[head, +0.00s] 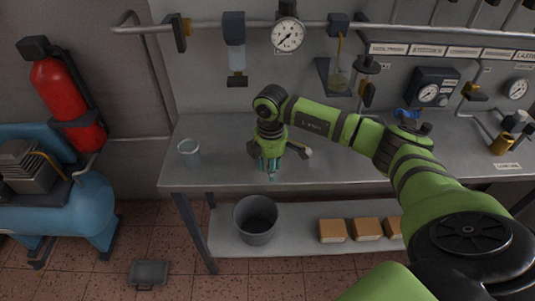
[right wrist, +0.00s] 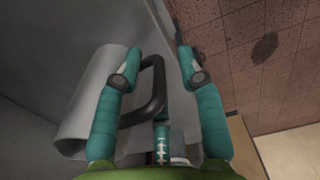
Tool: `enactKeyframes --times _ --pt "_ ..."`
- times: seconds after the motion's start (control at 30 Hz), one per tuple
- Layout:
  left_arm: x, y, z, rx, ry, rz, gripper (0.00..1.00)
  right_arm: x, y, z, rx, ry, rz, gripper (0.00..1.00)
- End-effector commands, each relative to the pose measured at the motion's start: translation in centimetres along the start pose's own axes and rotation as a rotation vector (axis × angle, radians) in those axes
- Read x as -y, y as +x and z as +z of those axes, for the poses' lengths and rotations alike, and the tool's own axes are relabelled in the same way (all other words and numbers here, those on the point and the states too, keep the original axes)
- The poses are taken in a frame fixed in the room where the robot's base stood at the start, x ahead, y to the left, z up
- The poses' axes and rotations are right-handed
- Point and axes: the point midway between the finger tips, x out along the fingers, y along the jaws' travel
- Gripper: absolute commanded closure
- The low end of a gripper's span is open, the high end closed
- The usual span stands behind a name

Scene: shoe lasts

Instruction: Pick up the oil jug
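The oil jug, a grey cylindrical body (right wrist: 85,105) with a black loop handle (right wrist: 155,85), shows in the right wrist view. My right gripper (right wrist: 161,58) is open, with its two teal fingers apart and the black handle lying between them. I see no clear contact of the fingers with the handle. In the head view my right gripper (head: 270,170) points down at the front part of the workbench, and my arm hides most of the jug there. My left gripper is in neither view.
The steel workbench (head: 350,172) carries a clear beaker (head: 189,150) to the left. Gauges (head: 288,36) and pipes line the wall behind. A grey bucket (head: 256,218) and cardboard boxes (head: 333,230) sit on the lower shelf. A blue compressor (head: 85,212) stands at left.

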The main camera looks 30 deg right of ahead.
Motion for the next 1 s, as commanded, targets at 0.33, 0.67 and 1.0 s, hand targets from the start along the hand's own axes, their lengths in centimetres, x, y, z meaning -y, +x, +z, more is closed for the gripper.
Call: enactKeyframes --times 0.33,0.67,1.0 --pt "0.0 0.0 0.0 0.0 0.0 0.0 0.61 -0.1 -0.1 0.0 -0.001 0.0 0.002 1.0" --pt "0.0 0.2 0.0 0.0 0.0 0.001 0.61 -0.1 -0.5 0.0 -0.002 0.001 0.004 1.0" --pt "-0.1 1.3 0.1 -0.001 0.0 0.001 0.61 -0.2 -2.8 -0.1 -0.004 0.0 0.006 1.0"
